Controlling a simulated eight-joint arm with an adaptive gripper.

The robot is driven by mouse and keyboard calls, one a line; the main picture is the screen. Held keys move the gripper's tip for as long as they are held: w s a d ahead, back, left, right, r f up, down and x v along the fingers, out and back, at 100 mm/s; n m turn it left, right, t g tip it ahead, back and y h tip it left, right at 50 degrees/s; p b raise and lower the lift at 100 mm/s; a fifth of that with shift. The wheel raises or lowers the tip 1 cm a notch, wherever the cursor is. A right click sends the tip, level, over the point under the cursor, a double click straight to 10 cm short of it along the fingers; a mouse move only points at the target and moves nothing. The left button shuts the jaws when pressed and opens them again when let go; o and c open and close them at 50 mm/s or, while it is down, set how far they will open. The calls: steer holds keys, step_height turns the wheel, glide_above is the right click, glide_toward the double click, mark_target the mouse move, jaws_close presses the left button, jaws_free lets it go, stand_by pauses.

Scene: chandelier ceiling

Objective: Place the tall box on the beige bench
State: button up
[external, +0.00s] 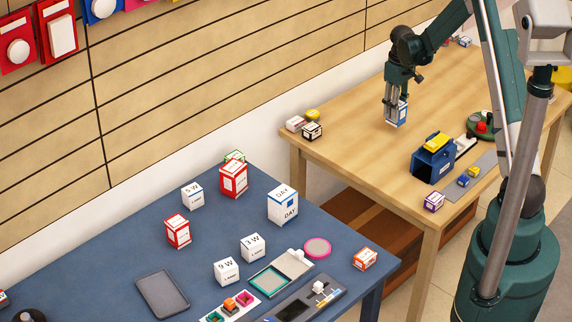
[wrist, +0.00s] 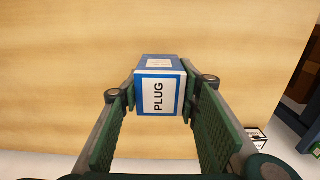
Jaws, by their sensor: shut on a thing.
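My gripper (external: 393,100) is over the left part of the beige bench (external: 350,105), pointing down. It is shut on a blue and white box (external: 400,113), which looks taller than it is wide. In the wrist view the held box (wrist: 160,98) sits between the two green fingers, with a white face marked PLUG. Its lower end is close to the bench top; I cannot tell whether it touches. The bench also fills much of the wrist view (wrist: 60,70).
Small boxes (external: 312,131) stand at the bench's left corner. A blue bin (external: 425,165) with a yellow thing on top, a purple box (external: 433,202) and a grey strip are near the front edge. A blue table (external: 110,265) with several boxes stands at left. Bench around the held box is clear.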

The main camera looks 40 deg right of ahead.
steer(key=shift+f, duration=1.9)
steer(key=shift+f+b, duration=0.15)
steer(key=shift+b, duration=0.15)
steer(key=o, duration=0.9)
steer(key=shift+r, duration=0.2)
steer(key=shift+r+p, duration=0.55)
steer(key=shift+r, duration=5.45)
